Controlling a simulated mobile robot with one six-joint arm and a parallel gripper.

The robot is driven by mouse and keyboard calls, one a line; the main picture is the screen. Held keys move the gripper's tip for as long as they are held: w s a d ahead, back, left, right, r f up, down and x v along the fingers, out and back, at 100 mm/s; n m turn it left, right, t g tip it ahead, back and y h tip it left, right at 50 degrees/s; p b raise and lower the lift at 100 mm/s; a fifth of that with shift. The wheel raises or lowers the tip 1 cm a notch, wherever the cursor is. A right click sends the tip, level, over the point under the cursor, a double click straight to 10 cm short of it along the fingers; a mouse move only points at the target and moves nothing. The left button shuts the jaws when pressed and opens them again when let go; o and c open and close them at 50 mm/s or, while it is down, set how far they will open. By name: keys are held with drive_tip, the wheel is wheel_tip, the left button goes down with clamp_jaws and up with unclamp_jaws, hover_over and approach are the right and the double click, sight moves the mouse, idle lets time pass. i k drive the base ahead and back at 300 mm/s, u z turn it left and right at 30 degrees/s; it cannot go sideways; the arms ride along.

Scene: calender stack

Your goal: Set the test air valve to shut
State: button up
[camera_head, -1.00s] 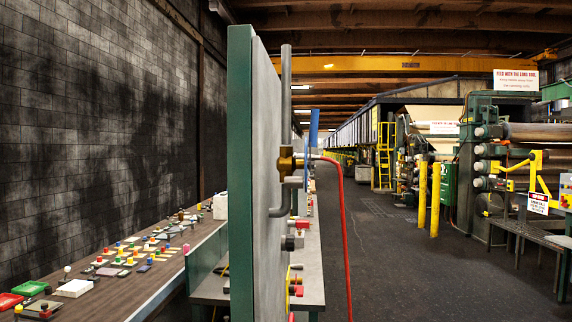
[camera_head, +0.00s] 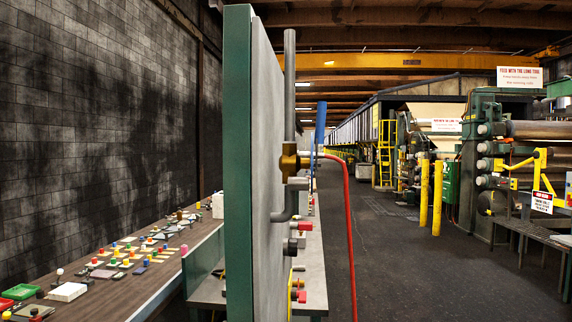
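A brass valve (camera_head: 289,162) sits on a grey vertical pipe (camera_head: 289,85) on the face of a grey panel with a green edge, seen nearly edge-on. A red hose (camera_head: 348,220) runs from the valve's right side and hangs down. A blue upright bar (camera_head: 320,122) shows just right of the valve, above the hose. It looks like a lever, but I cannot tell how it joins the valve. My gripper is not in view.
The panel (camera_head: 237,160) stands close ahead. Left of it is a long bench (camera_head: 165,262) with many small coloured parts. The dark floor aisle (camera_head: 395,255) to the right is clear up to yellow posts (camera_head: 437,198) and roller machinery (camera_head: 490,150).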

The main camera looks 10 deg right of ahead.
sight(319, 138)
drive_tip(key=u, duration=1.35)
drive_tip(key=k, duration=1.2)
drive_tip(key=z, duration=1.1)
drive_tip(key=i, duration=1)
drive_tip(key=z, duration=0.05)
